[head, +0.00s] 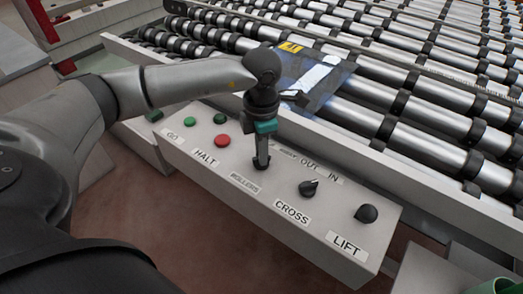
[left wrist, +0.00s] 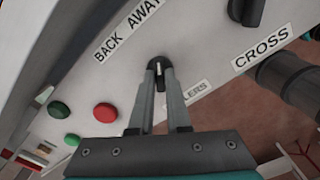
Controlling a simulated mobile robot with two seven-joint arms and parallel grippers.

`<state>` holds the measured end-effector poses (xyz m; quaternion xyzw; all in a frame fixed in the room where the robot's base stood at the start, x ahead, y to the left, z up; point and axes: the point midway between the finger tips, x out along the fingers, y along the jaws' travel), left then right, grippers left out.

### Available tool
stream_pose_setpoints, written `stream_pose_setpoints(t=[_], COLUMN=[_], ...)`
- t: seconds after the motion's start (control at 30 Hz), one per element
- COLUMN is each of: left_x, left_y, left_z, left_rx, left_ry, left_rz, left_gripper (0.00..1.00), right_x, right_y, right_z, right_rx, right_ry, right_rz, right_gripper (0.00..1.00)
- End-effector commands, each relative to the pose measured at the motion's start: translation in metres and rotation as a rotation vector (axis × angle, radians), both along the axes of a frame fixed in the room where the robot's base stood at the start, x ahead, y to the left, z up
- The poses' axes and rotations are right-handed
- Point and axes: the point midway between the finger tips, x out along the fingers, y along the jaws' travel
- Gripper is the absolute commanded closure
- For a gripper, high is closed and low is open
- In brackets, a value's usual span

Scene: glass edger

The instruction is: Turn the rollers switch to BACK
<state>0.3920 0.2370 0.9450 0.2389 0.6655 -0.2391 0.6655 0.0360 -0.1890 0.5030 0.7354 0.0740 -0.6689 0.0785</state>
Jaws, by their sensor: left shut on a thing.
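The rollers switch (left wrist: 155,61) is a small black knob with a pale mark, between the fingertips of my left gripper (left wrist: 160,76) in the left wrist view. In the head view the left gripper (head: 261,158) reaches straight down onto the panel and is shut on this knob, behind the ROLLERS label (head: 245,184). The BACK and AWAY lettering (left wrist: 127,30) is beside the knob in the left wrist view. I cannot tell which word its mark points to. My right gripper is not in view.
The panel (head: 225,171) also carries green buttons, a red HALT button (head: 222,140), the CROSS knob (head: 308,188) and the LIFT knob (head: 366,213). A roller conveyor (head: 420,135) lies behind it, with a dark glassy sheet (head: 330,85) on the rollers.

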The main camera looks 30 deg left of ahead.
Motion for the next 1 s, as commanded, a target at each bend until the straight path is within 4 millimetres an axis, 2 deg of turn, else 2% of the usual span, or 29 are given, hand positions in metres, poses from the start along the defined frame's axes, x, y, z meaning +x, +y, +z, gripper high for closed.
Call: stream_pose_setpoints(t=[0.63,1.0], left_x=[0.0001,0.0001], left_y=[-0.0002,-0.0001], left_z=[0.0004,0.0005], left_rx=[-0.001,0.000], left_ry=[-0.001,0.000], left_rz=[0.029,0.262], left_gripper=[1.00,1.00], right_x=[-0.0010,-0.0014], right_y=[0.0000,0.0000], right_z=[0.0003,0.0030], right_rx=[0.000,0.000], right_ry=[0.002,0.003], right_rz=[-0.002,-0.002], right_gripper=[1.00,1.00])
